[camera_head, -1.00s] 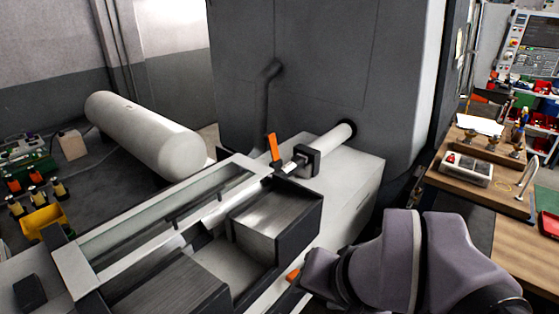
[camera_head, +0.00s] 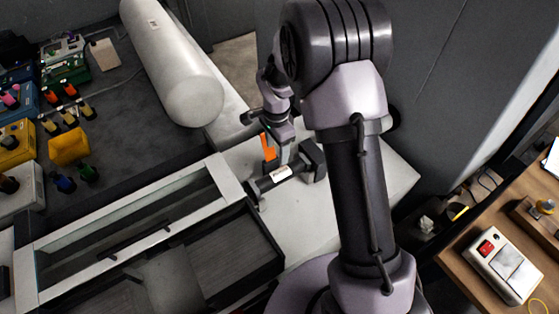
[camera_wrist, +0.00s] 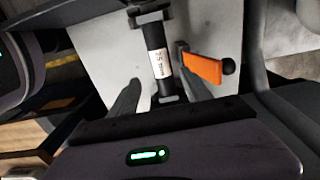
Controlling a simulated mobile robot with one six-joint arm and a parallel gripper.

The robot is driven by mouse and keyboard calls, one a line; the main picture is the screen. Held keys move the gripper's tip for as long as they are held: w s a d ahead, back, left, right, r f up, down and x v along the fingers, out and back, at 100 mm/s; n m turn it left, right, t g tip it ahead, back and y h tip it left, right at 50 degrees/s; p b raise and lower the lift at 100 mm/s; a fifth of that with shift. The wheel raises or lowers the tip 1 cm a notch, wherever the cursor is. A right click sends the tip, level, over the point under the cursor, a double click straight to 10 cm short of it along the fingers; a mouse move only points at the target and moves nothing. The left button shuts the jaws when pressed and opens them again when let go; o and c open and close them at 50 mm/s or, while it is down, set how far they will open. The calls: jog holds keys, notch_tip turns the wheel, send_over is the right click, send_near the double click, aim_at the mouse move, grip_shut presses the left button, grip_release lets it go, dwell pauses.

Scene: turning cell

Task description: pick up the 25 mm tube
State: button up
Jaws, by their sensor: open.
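The 25 mm tube (camera_wrist: 154,48) is a dark short cylinder with a white label reading "25 mm". It lies across dark holders at its ends, and it also shows in the head view (camera_head: 278,175) on the light machine top. My gripper (camera_wrist: 160,90) is open, with one finger on either side of the tube in the wrist view. In the head view my gripper (camera_head: 284,152) is above the tube. I cannot tell whether a finger touches it. An orange lever (camera_wrist: 202,68) stands right beside the tube and close to the right finger; it also shows in the head view (camera_head: 268,147).
A machine bed with dark trays (camera_head: 185,265) lies left of the tube. A large white cylinder (camera_head: 178,65) is behind it. A wooden bench (camera_head: 465,250) with a red-switched box (camera_head: 503,266) is at the right.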

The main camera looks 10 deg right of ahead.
jog(key=b, duration=0.3)
send_over(280, 172)
jog(key=a, duration=0.1)
notch_tip(280, 172, down, 8)
jog(key=shift+s+f, duration=0.15)
jog(key=f, duration=0.2)
jog(key=f+b, duration=0.1)
jog(key=f, duration=0.1)
jog(key=d+f+b, duration=0.1)
jog(key=f, duration=0.1)
jog(key=shift+f, duration=0.15)
jog(key=shift+c, duration=0.3)
jog(key=shift+r, duration=0.2)
grip_shut()
